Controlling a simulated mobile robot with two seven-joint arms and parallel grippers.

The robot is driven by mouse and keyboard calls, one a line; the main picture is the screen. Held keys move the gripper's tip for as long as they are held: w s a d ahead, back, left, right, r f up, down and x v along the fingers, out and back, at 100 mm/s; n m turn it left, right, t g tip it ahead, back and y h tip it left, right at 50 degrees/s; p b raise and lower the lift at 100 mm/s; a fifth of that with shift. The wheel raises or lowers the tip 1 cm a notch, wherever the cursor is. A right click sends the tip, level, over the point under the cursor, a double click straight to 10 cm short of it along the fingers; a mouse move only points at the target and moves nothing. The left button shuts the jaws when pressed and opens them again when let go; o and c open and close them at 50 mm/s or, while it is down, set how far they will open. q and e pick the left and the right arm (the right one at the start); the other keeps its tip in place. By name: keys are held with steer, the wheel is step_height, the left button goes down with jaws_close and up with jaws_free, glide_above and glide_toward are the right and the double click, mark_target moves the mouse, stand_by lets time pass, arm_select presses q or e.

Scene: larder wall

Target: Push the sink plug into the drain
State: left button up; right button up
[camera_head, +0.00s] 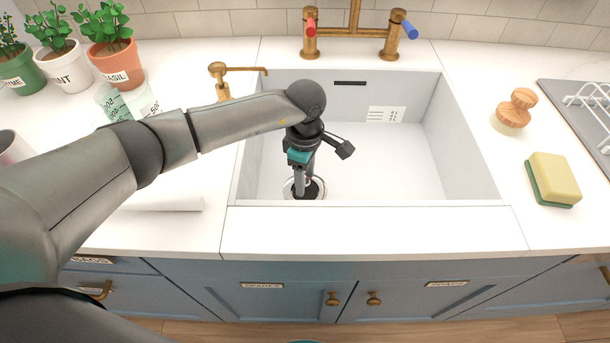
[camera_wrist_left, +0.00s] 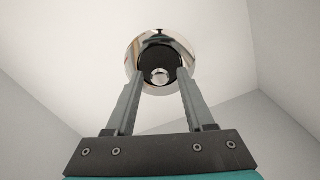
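The sink plug (camera_wrist_left: 151,58) is a black disc with a small shiny knob (camera_wrist_left: 160,75). It shows in the left wrist view within the outline of the drain's chrome ring (camera_wrist_left: 132,75). In the head view the drain ring (camera_head: 287,188) is at the near left of the white sink floor. My left gripper (camera_wrist_left: 161,72) points down into the sink over the drain, its fingers apart on either side of the knob. Whether the fingertips touch the plug's edge, and how deep the plug sits, I cannot tell. My right gripper is not in view.
The white sink (camera_head: 400,160) is otherwise empty. A brush (camera_head: 516,108) and a sponge (camera_head: 554,180) lie to the right. Potted herbs (camera_head: 112,60) stand at the far left.

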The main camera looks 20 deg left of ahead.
arm_select(q)
steer(key=shift+r, duration=0.15)
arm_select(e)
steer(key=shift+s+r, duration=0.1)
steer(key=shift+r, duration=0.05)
arm_select(q)
step_height(320, 180, up, 6)
steer(key=shift+w+r+p, duration=0.1)
steer(key=shift+p, duration=0.8)
step_height(320, 180, up, 6)
steer(key=shift+f+p, duration=0.1)
steer(key=shift+p, duration=0.3)
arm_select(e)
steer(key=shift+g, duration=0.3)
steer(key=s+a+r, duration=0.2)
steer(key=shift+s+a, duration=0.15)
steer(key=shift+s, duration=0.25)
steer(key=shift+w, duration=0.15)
